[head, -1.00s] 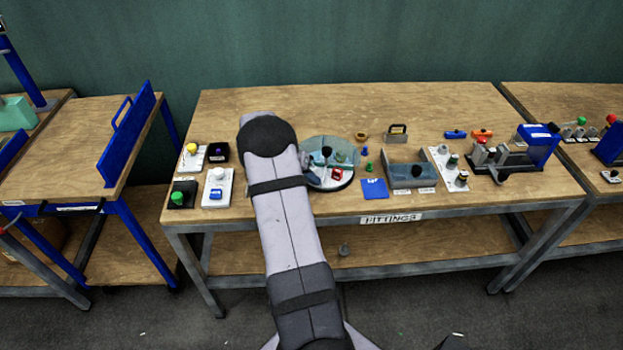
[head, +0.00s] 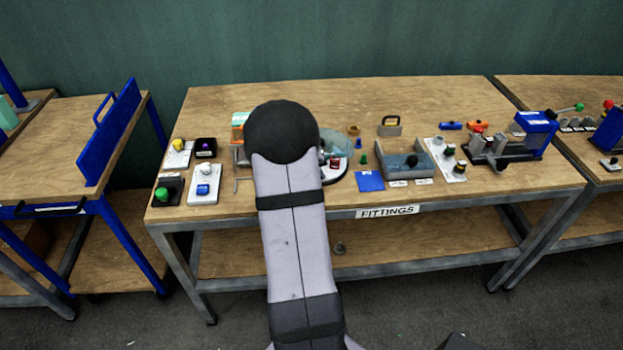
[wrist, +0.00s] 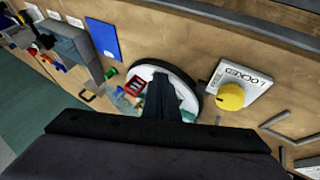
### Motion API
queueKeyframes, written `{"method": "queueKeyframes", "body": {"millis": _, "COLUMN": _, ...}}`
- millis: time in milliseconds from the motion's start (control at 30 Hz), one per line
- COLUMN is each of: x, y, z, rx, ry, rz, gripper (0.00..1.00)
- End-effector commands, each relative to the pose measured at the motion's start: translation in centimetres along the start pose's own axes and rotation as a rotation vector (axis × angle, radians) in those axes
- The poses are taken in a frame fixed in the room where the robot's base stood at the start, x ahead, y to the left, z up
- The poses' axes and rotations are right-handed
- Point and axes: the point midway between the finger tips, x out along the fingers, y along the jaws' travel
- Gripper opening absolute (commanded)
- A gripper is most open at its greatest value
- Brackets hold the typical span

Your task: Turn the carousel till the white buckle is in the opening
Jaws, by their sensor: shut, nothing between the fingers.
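The round carousel (head: 350,146) has a clear cover and a pale rim and stands on the bench, partly hidden by my arm in the head view. In the wrist view the carousel (wrist: 147,71) lies below my gripper, with a red piece (wrist: 134,88) and pale greenish pieces on it. I cannot make out the white buckle. My gripper (wrist: 163,88) shows as dark, shut fingers over the carousel, with nothing held; whether they touch it I cannot tell. In the head view my arm hides the gripper.
A yellow knob (wrist: 231,96) on a plate marked LOCKED sits beside the carousel. A blue square (head: 370,181) and a grey tray (head: 403,160) stand to its right in the head view. Button boxes (head: 203,183) are at the left. A grey press with a blue block (head: 535,124) stands farther right.

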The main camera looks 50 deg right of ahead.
Motion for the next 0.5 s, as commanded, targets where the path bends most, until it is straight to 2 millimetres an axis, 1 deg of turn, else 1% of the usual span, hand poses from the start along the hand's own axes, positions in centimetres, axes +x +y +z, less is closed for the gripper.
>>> {"method": "queueKeyframes", "body": {"millis": 100, "x": 0.4, "y": 0.6, "z": 0.3, "rx": -0.043, "ry": 0.024, "rz": -0.023, "gripper": 0.0}}
{"method": "queueKeyframes", "body": {"millis": 500, "x": 1.1, "y": 2.4, "z": 0.5, "rx": -0.201, "ry": 0.109, "rz": -0.108, "gripper": 0.0}}
